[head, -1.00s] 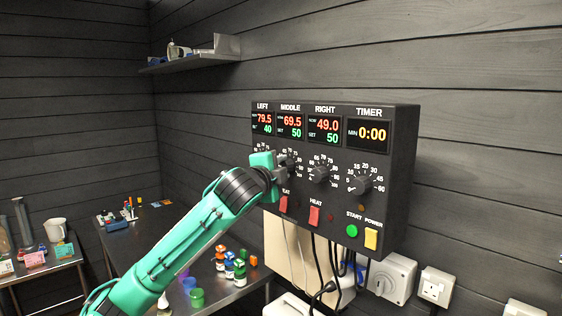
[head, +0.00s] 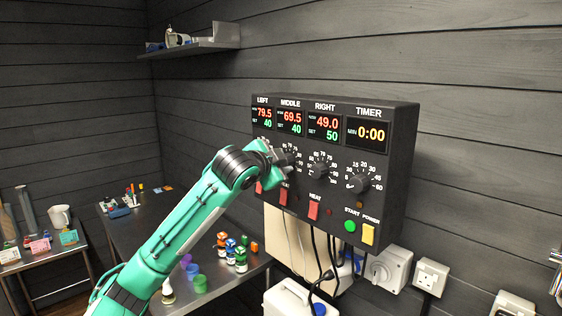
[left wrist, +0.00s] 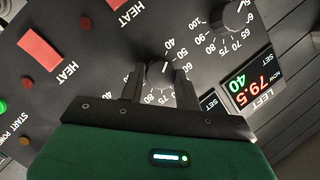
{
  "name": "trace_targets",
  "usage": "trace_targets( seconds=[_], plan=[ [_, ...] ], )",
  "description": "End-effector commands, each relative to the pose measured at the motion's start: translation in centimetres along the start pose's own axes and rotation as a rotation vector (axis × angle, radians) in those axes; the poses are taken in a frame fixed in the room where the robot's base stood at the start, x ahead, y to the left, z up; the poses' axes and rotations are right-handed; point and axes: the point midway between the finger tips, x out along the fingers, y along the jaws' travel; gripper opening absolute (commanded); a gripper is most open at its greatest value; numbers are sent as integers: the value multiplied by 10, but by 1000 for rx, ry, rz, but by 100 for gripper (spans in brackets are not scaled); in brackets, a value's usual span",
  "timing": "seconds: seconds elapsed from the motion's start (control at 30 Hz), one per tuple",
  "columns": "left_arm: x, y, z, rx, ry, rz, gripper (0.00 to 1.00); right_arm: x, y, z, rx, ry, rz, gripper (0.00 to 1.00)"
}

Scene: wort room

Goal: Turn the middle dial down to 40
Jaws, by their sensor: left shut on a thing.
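The control box (head: 393,200) hangs on the dark plank wall. The middle display (head: 290,123) reads NOW 69.5 in red and SET 40 in green. The middle dial (left wrist: 159,70) is black, with its number scale around it. My left gripper (head: 283,159) reaches it from the left; in the left wrist view its two fingers (left wrist: 158,82) stand either side of the knob, shut on it. In the head view my gripper covers most of the middle dial and hides the left dial, which shows in the left wrist view (left wrist: 236,17). My right gripper is not in view.
The right dial (head: 319,169) and timer dial (head: 359,184) sit close on the right. Red heat switches (head: 314,210) lie below the dials. Cables hang under the box above a white canister (head: 290,302). A steel table (head: 130,232) with small bottles stands left.

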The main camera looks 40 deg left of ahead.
Motion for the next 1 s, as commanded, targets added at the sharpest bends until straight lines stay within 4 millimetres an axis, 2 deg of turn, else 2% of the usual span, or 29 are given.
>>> trace_targets(
  seconds=[0.37, 0.4, 0.5, 0.83, 1.0],
  plan=[
    [0, 1, 0, -6, -1, 3, 10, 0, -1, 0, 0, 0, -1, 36],
    [0, 1, 0, -6, -1, 3, 37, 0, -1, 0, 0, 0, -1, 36],
    [0, 1, 0, -6, -1, 3, 55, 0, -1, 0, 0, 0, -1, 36],
    [-2, 1, 1, -4, 0, 1, 55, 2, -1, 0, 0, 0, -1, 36],
    [-23, 3, 3, -1, 1, -2, 55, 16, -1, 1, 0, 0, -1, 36]
  ],
)
